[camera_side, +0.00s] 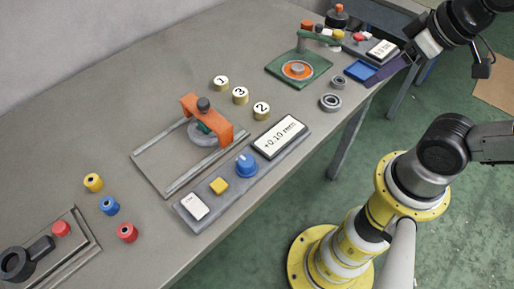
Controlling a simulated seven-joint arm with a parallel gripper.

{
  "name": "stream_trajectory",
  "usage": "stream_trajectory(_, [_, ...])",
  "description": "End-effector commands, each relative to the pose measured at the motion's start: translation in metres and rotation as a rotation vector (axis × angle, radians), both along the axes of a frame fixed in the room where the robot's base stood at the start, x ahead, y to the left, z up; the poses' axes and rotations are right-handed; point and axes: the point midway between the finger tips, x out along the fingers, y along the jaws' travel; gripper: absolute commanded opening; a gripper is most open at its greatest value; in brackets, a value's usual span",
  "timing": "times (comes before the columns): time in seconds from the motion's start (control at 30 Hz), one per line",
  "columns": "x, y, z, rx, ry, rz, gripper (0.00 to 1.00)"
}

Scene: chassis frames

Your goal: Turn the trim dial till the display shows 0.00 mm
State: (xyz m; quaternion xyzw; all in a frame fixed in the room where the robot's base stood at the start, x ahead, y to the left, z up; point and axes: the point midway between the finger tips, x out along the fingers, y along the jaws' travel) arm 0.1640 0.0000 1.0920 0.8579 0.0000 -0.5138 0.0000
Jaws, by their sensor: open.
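The trim dial (246,166) is a blue knob on a grey panel (211,184) along the front edge of the bench. To its right, the tilted display (279,136) reads +0.10 mm. My gripper (413,52) is at the upper right, over the bench's far right end and well away from the dial. It is open, with nothing seen between its fingers; the fingertips are small and hard to make out.
Behind the panel stands a frame with rails and an orange bridge (216,119). Numbered brass weights (240,95), bearings (330,102), a green fixture (299,69) and a blue tray (361,71) lie farther right. Coloured spools (109,205) are at left. Space above the dial is clear.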

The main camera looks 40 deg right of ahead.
Motion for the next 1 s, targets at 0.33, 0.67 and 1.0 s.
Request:
stream_trajectory(0.33, [0.0, 0.0, 0.0, 0.0, 0.0, 0.0, 0.66])
stream_trajectory(0.67, [0.0, 0.0, 0.0, 0.0, 0.0, 0.0, 0.66])
stream_trajectory(1.0, [-0.0001, 0.0, 0.0059, 0.03, 0.003, -0.056, 0.76])
